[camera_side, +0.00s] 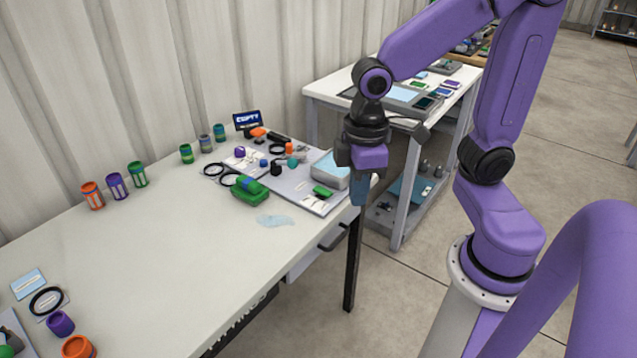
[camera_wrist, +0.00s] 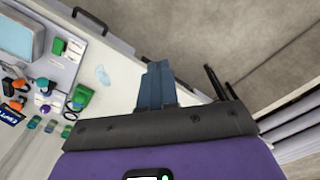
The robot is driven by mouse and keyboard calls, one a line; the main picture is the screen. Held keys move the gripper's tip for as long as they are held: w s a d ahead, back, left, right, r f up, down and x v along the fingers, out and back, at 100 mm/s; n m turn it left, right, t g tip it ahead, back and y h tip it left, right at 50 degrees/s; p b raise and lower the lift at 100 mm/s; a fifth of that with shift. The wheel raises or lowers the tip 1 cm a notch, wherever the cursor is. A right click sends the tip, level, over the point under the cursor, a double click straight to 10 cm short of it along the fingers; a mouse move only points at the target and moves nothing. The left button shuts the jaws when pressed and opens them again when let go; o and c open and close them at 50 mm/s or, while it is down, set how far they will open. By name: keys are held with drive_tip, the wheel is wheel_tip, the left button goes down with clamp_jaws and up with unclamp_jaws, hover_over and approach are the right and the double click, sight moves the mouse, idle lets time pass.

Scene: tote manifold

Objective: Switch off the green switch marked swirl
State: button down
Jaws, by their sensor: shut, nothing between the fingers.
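A grey board (camera_side: 318,208) lies at the far right end of the white table. A small green block, possibly a switch (camera_side: 322,191), sits on it beside a white part. It also shows in the wrist view (camera_wrist: 58,46). A larger green box with a rounded top (camera_side: 250,189) stands at the board's left edge, also visible in the wrist view (camera_wrist: 78,97). No swirl mark is readable on either. My gripper (camera_side: 359,197) has blue fingers, shut and empty, pointing down near the table's right edge, right of the board. Its fingers also show in the wrist view (camera_wrist: 156,78).
Several striped cylinders (camera_side: 138,174) line the wall side. A drawer handle (camera_side: 335,237) sticks out at the front. The table's middle is clear apart from a pale blue patch (camera_side: 275,221).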

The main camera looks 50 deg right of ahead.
drive_tip(key=w+d+m, duration=0.2)
drive_tip(key=w, duration=0.6)
drive_tip(key=m, duration=0.7)
hover_over(318, 188)
wheel_tip(318, 188, down, 7)
drive_tip(key=shift+s+r, duration=0.1)
drive_tip(key=shift+r, duration=0.05)
wheel_tip(318, 188, down, 14)
